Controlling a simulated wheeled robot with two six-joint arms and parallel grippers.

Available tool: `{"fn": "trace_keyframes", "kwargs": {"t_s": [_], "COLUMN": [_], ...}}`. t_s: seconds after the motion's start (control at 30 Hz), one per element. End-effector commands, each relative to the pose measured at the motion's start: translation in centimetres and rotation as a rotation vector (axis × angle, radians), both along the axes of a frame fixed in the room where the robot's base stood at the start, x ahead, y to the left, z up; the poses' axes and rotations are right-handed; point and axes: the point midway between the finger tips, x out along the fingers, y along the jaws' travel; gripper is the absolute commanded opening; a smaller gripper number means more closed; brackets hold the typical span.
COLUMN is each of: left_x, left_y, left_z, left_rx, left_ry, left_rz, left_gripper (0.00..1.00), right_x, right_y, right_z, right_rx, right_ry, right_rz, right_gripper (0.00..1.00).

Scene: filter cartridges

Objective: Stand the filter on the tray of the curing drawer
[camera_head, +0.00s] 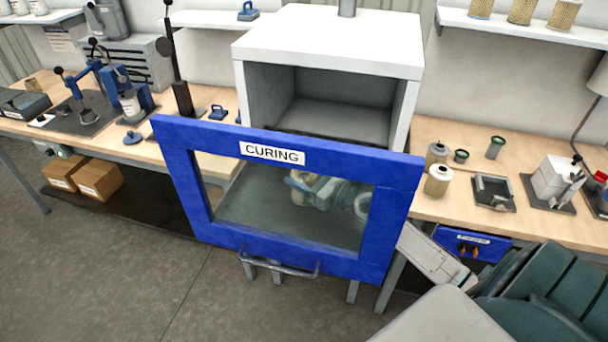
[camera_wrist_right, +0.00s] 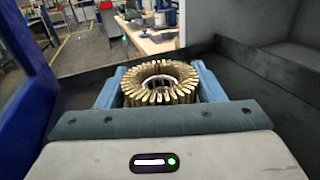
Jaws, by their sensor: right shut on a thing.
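The curing drawer's blue-framed front with a glass window (camera_head: 278,262) stands pulled out before the white cabinet (camera_head: 330,40). Through the glass, my right gripper (camera_head: 303,183) shows behind the front, over a grey surface that looks like the tray (camera_head: 255,212). In the right wrist view, my right gripper's blue fingers (camera_wrist_right: 160,82) are shut on the sides of a round pleated filter (camera_wrist_right: 148,94) with an open centre. The filter looks upright. Its underside is hidden, so I cannot tell whether it touches the tray. My left gripper is not in view.
The drawer front's blue edge (camera_wrist_right: 22,75) is on the left in the wrist view, and dark drawer walls (camera_wrist_right: 262,85) are close on the right. A cream filter cartridge (camera_head: 438,181) and small green-rimmed parts stand on the right bench (camera_head: 462,135). A grey holder (camera_head: 493,192) is beside them.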

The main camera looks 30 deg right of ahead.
Motion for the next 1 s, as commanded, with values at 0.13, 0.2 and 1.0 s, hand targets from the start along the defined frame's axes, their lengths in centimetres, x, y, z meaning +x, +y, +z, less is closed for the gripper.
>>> {"fn": "trace_keyframes", "kwargs": {"t_s": [0.13,0.2,1.0], "left_x": [0.0,0.0,0.0], "left_y": [0.0,0.0,0.0], "left_z": [-0.3,-0.4,-1.3], "left_rx": [0.0,0.0,0.0], "left_ry": [0.0,0.0,0.0], "left_rz": [0.0,0.0,0.0], "left_gripper": [0.34,0.34,0.34], "right_x": [0.0,0.0,-1.6], "right_y": [0.0,0.0,-0.6], "right_z": [-0.3,-0.4,-0.9], "right_rx": [0.0,0.0,-0.005], "right_ry": [0.0,0.0,0.001], "right_rz": [0.0,0.0,0.001], "right_gripper": [0.4,0.4,0.88]}}
